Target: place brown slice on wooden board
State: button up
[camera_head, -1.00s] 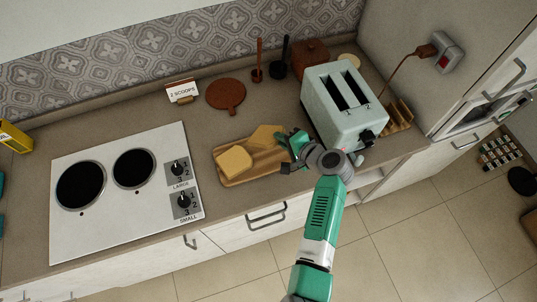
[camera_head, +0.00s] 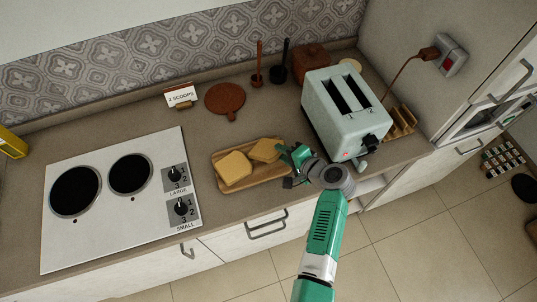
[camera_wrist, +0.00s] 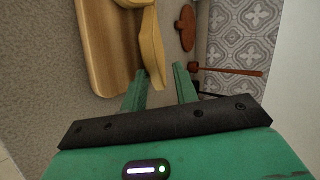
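The wooden board (camera_head: 283,172) lies on the counter in the middle of the head view, right of the cooktop. Two golden-tan slices are on it: a left slice (camera_head: 234,168) lying flat, and a right slice (camera_head: 265,150) beside it, near the board's back edge. Which one is called brown is not clear from colour. My gripper (camera_head: 290,160) is at the board's right end, next to the right slice. In the wrist view its fingers (camera_wrist: 160,75) are apart, with the edge of a slice (camera_wrist: 151,50) reaching between the tips and space beside the right finger.
A pale toaster (camera_head: 345,110) stands close right of my gripper, with a wooden rack (camera_head: 402,120) behind it. A cooktop (camera_head: 115,200) is on the left. A round brown board (camera_head: 225,98) and a "2 scoops" sign (camera_head: 180,95) lie behind.

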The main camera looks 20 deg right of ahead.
jog(key=p+v, duration=0.4)
jog(key=v, duration=0.3)
jog(key=shift+p, duration=0.3)
notch_tip(320, 180, up, 8)
jog(key=s+p, duration=0.2)
jog(key=p, duration=0.5)
jog(key=shift+s+d+f, duration=0.2)
jog(key=shift+d+f, duration=0.05)
jog(key=shift+d, duration=0.15)
